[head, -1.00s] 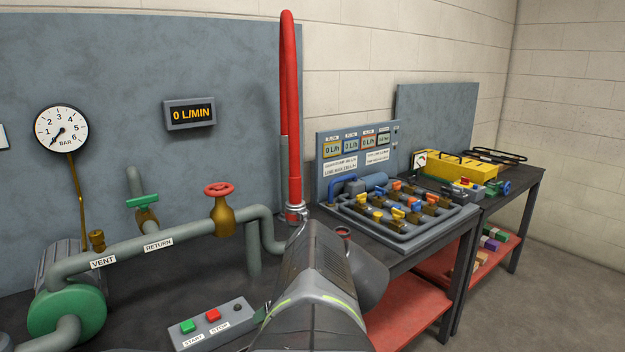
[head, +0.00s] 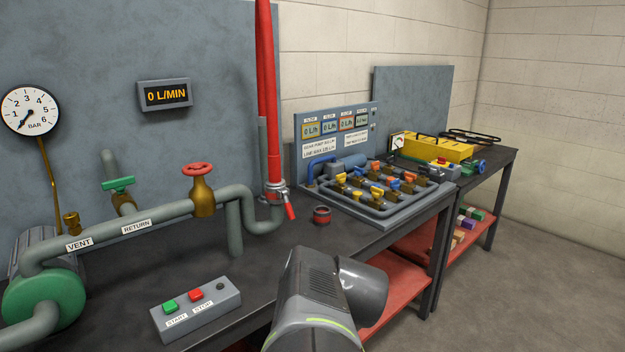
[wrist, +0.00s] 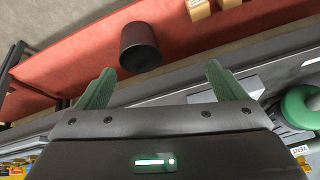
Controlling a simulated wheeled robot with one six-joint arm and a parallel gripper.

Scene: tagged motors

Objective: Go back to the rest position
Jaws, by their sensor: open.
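My gripper (wrist: 158,88) shows in the wrist view with its two green fingers spread apart and nothing between them. In that view it is over the bench's front side, with the red lower shelf (wrist: 80,55) beyond the fingers. A dark cylindrical can (wrist: 139,46) stands on that shelf, apart from the fingertips. In the head view only grey links of my arm show at the bottom centre; my gripper is hidden there.
The bench holds a start/stop box (head: 196,308), a pipe with a red-handled valve (head: 202,190), a red hose (head: 267,110) with a clamp and a small red-and-black cup (head: 322,215). A valve board (head: 385,200) stands to the right. Open floor (head: 540,270) lies at right.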

